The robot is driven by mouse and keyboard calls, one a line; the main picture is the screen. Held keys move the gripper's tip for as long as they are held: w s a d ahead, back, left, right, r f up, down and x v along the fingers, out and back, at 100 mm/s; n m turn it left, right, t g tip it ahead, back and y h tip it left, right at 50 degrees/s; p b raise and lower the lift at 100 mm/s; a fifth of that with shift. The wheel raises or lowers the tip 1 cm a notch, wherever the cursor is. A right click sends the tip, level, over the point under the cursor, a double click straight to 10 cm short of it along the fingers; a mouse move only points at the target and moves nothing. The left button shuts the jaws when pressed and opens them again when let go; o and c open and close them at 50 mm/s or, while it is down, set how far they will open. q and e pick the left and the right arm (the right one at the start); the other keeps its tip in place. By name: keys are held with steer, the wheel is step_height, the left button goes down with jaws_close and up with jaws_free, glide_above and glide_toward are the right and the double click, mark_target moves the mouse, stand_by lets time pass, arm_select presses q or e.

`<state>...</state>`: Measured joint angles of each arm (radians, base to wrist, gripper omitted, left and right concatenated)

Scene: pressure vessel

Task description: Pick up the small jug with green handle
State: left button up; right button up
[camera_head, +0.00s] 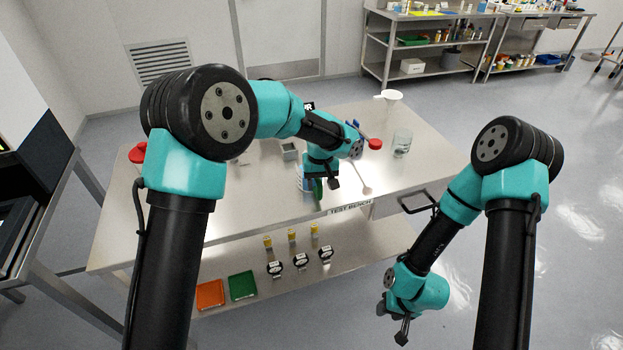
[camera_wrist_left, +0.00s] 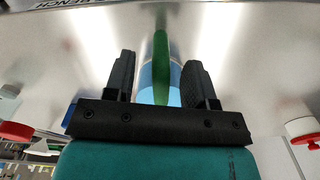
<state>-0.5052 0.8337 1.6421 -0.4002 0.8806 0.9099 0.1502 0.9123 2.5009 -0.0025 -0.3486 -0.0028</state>
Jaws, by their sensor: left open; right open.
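The small jug (camera_head: 305,182) stands on the steel test bench, partly hidden behind my left gripper in the head view. Its green handle (camera_head: 318,190) faces the bench's front edge. In the left wrist view the green handle (camera_wrist_left: 162,70) lies between the two fingers, with the clear, bluish jug body (camera_wrist_left: 146,76) behind it. My left gripper (camera_head: 334,183) is open at the jug, its fingers (camera_wrist_left: 160,75) apart on both sides of the handle; I cannot tell if they touch it. My right gripper (camera_head: 393,325) is open and empty, low in front of the bench.
A glass beaker (camera_head: 402,143) and a white container (camera_head: 391,95) stand on the bench's right side. A red-capped item (camera_head: 138,153) is at the left. The lower shelf holds an orange tray (camera_head: 210,294), a green tray (camera_head: 242,285) and gauges (camera_head: 300,261).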

mark_target(320, 191)
arm_select(q)
steer(key=shift+s+f, duration=0.15)
steer(key=shift+f, duration=1.75)
steer(key=shift+c, duration=0.4)
jaws_close()
